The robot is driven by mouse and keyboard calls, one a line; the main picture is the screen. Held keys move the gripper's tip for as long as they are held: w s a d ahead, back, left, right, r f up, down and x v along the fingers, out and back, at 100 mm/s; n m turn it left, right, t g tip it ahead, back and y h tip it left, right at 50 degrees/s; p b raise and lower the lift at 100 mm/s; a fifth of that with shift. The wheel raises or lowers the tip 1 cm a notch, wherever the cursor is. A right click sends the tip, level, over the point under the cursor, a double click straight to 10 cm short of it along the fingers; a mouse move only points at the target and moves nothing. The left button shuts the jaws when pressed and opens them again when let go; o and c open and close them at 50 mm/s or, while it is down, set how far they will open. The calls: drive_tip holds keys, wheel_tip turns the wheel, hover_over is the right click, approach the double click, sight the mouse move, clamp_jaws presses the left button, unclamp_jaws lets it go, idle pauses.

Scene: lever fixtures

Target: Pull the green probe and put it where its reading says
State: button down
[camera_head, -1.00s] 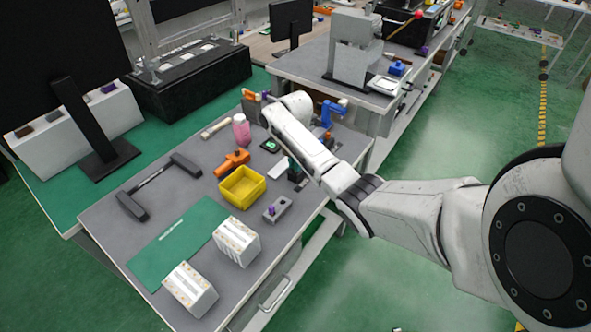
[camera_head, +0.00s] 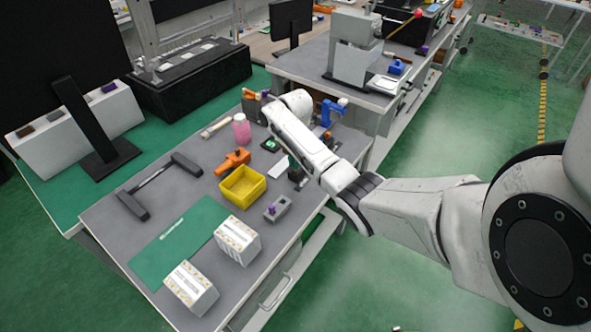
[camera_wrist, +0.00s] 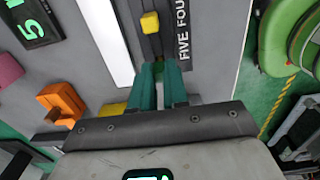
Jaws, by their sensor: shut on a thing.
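My gripper (camera_wrist: 160,72) is at the bottom middle of the wrist view, closed on a narrow green thing that I take for the green probe; the fingers and the probe blend together there. The green tips reach to the near end of a dark track with a yellow block (camera_wrist: 150,22) in it and a label (camera_wrist: 183,30) that reads "FIVE FOU", cut off. A dark display (camera_wrist: 32,26) at the upper left shows a green figure like a 5, turned sideways. In the head view my arm hides most of this spot.
The table (camera_head: 190,150) also holds a yellow bin (camera_head: 242,204), an orange fixture (camera_head: 234,160), a pink bottle (camera_head: 241,130), a grey block with a purple top (camera_head: 277,208), white boxes (camera_head: 237,240) and a green mat (camera_head: 165,250). A blue fixture (camera_head: 331,112) stands behind my arm.

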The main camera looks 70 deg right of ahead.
drive_tip(key=shift+r, duration=0.15)
drive_tip(key=shift+r+p, duration=1.95)
drive_tip(key=shift+p, duration=0.15)
drive_tip(key=shift+r+p, duration=0.95)
drive_tip(key=shift+r, duration=0.05)
